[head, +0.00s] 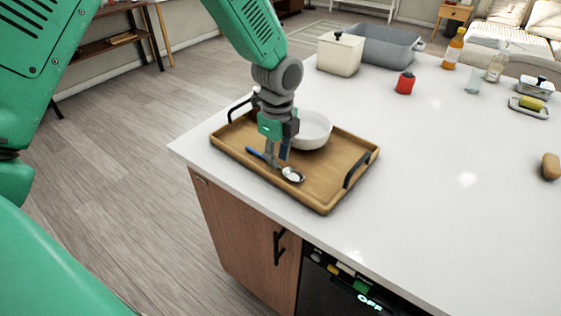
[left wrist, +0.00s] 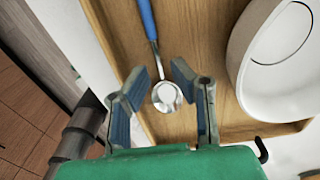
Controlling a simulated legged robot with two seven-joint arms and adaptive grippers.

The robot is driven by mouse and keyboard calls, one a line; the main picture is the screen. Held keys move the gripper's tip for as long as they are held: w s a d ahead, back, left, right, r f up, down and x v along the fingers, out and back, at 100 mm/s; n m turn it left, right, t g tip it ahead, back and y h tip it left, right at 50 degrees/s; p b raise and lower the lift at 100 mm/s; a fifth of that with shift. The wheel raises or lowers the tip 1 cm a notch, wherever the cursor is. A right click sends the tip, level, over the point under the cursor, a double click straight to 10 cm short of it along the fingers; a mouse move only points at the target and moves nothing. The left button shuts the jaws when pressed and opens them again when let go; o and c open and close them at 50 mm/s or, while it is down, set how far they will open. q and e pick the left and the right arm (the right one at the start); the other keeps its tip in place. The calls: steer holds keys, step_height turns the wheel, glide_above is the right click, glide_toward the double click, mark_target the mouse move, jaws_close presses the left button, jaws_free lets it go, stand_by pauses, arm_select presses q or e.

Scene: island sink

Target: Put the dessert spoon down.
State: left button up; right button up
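The dessert spoon has a blue handle (head: 254,152) and a shiny metal bowl (head: 292,174). It lies in the wooden tray (head: 326,200), at the near left part of its floor. In the left wrist view the spoon's bowl (left wrist: 166,97) shows between the fingers and its blue handle (left wrist: 148,18) runs away to the top. My left gripper (head: 278,160) points down over the spoon. In the left wrist view its blue-padded fingers (left wrist: 160,76) stand apart with a gap on both sides of the spoon. My right gripper is not in view.
A white bowl (head: 314,130) stands in the tray, right beside my left gripper. The tray has dark raised handles (head: 357,169). The white countertop (head: 440,190) right of the tray is clear.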

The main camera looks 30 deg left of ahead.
mark_target(280, 164)
arm_select(q)
step_height(280, 164, up, 10)
steer(key=shift+d+r, duration=0.15)
steer(key=shift+a, duration=0.2)
stand_by(0.4)
